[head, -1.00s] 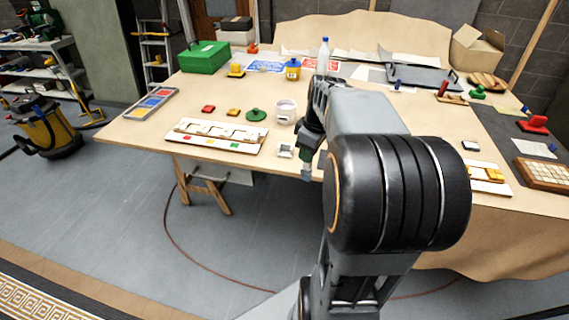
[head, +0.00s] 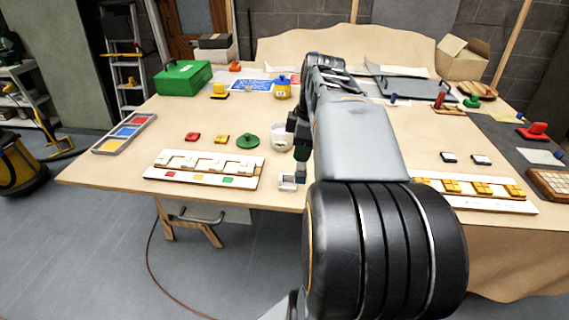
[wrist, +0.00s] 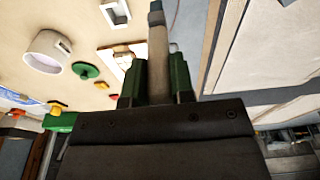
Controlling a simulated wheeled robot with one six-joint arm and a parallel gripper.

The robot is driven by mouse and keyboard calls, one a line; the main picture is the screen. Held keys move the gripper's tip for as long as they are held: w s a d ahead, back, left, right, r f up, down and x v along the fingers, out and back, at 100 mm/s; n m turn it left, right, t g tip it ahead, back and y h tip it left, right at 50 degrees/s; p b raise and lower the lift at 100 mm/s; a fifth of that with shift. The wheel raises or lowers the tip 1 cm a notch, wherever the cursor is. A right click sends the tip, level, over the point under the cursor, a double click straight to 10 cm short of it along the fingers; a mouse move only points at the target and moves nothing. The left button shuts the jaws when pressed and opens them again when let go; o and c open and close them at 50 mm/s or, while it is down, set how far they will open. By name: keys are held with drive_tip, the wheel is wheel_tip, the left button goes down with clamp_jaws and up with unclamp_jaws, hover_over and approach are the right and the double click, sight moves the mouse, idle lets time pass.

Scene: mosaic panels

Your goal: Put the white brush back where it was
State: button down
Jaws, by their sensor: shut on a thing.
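My gripper (wrist: 157,75) has dark green fingers, closed around a long pale shaft, which I take for the white brush (wrist: 157,45). The brush sticks out past the fingertips and ends in a grey tip at the top of the wrist view. In the head view my gripper (head: 301,150) hangs by the table's front edge, just right of a white cup (head: 282,137). The brush is mostly hidden there. The cup also shows in the wrist view (wrist: 45,52), left of the gripper and apart from it.
A small white holder (head: 288,182) sits at the table's front edge below my gripper. A mosaic panel (head: 205,180) lies to the left, with a green round lid (head: 247,141) behind it. A yellow-tiled panel (head: 475,204) lies right. My arm hides the table's middle.

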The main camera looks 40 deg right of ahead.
drive_tip(key=w+d+f, duration=0.3)
drive_tip(key=w+f, duration=0.6)
drive_tip(key=f, duration=0.2)
drive_tip(key=shift+w+d+f+p, duration=0.25)
drive_tip(key=shift+w+p, duration=0.1)
drive_tip(key=shift+p, duration=0.1)
drive_tip(key=shift+f, duration=0.2)
drive_tip(key=c, duration=1)
unclamp_jaws()
drive_tip(key=shift+r, duration=0.1)
